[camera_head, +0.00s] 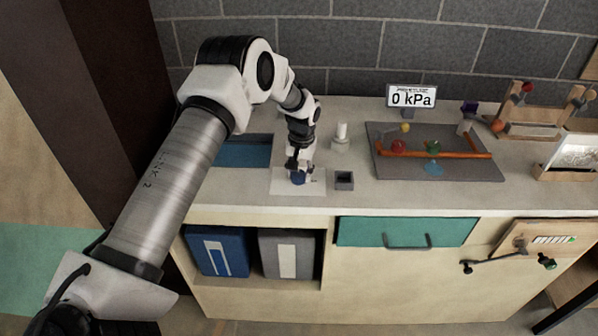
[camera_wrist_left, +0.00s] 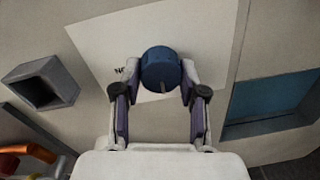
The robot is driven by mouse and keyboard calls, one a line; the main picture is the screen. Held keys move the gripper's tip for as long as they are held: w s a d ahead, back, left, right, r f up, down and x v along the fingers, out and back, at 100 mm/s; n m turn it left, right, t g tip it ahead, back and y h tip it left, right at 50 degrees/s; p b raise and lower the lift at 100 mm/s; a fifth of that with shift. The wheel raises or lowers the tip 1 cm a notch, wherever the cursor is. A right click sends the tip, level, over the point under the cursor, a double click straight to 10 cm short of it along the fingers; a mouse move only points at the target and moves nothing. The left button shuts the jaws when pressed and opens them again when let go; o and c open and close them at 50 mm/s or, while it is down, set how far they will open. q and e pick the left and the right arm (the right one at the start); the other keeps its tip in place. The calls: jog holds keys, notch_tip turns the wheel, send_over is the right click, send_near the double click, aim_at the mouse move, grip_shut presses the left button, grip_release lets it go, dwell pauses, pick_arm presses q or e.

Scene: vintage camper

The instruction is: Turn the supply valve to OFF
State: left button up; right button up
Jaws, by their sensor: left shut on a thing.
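The supply valve shows as a round blue knob (camera_wrist_left: 161,70) on a white plate (camera_wrist_left: 105,40) in the left wrist view. A pale pointer mark shows on the knob's edge. Part of a dark label shows on the plate to the knob's left; the rest is hidden or cannot be read. My left gripper (camera_wrist_left: 160,88) is shut on the knob, one finger on each side. In the head view my left gripper (camera_head: 298,176) reaches down onto the knob (camera_head: 298,179) near the counter's front edge. The display (camera_head: 411,97) at the back reads 0 kPa. My right gripper is not in view.
A small dark square holder (camera_head: 344,181) stands right of the plate, with a white cylinder (camera_head: 341,137) behind it. A grey tray (camera_head: 455,168) with an orange bar lies further right. A blue recess (camera_head: 245,152) is on the left. A brick wall closes the back.

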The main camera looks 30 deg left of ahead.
aim_at(301, 173)
pick_arm(q)
jog(key=shift+s+f+n, duration=0.2)
jog(key=shift+n, duration=0.1)
jog(key=o, duration=1)
jog(key=shift+o, duration=0.7)
jog(key=shift+w, duration=0.2)
jog(key=shift+r, duration=0.15)
notch_tip(301, 173, up, 12)
jog(key=shift+w+d, duration=0.15)
jog(key=shift+d, duration=0.15)
